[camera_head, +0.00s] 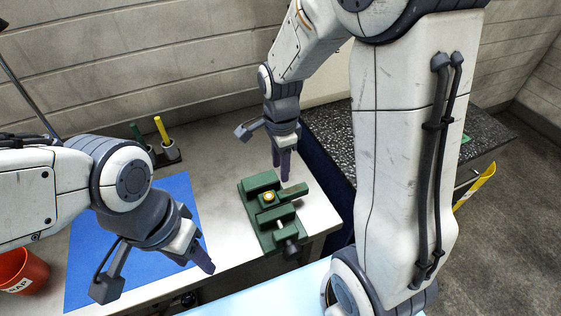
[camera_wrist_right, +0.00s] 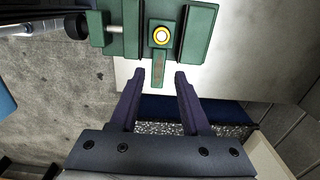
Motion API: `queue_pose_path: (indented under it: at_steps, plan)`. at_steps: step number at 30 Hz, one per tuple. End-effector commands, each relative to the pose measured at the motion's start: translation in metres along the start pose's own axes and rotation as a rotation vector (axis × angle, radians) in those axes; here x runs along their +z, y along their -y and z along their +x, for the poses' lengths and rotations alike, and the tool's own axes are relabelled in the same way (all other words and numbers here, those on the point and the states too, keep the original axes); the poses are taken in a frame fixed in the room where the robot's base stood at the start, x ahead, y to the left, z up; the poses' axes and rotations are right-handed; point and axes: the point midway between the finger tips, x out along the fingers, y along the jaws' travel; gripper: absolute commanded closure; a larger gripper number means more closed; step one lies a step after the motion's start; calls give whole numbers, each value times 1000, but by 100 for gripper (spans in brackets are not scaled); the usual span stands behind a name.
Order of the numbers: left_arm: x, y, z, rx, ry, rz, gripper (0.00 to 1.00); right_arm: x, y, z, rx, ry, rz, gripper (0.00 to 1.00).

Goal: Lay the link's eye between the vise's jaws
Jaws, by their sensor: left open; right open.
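The green vise (camera_head: 262,226) stands on the bench near its right edge; its jaws also show in the right wrist view (camera_wrist_right: 197,35). The link, a green bar (camera_wrist_right: 158,70) with a yellow-ringed eye (camera_wrist_right: 161,36), lies with its eye in the gap between the jaws. Its plain end sticks out of the vise, towards the right in the head view (camera_head: 296,190). My right gripper (camera_wrist_right: 159,76) is open and empty, its fingertips apart on either side of the link's plain end in the wrist view. My left gripper (camera_head: 205,264) is open over the blue mat's right edge, away from the vise.
The blue mat (camera_head: 90,240) lies on the left of the bench. A holder (camera_head: 167,155) with a green and a yellow stick stands at the back. A red bin (camera_head: 22,272) is at far left. A dark speckled surface (camera_head: 335,135) adjoins the bench at right.

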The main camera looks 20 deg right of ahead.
Motion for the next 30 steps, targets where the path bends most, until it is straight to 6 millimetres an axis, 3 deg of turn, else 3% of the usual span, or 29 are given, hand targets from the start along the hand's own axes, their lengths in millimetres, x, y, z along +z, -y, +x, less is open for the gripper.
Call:
queue_pose_path:
  at_steps: [5,8,11,15,21,25,30]
  plan:
    - [0,0,2,0,0,0,50,3,-2,-16,-2,1,-28,53]
    - [0,0,2,0,0,0,50,20,-11,-24,-6,5,-183,53]
    - [0,0,2,0,0,0,50,51,-34,-34,-17,14,-500,53]
    - [0,0,2,0,0,0,50,94,-82,-48,-41,28,-1087,53]
    - [0,0,2,0,0,0,50,125,-146,-57,-77,43,-1806,53]
    - [0,0,2,0,0,0,50,130,-169,-58,-92,47,-2071,53]
    - [0,0,2,0,0,0,50,131,-178,-58,-98,49,-2177,53]
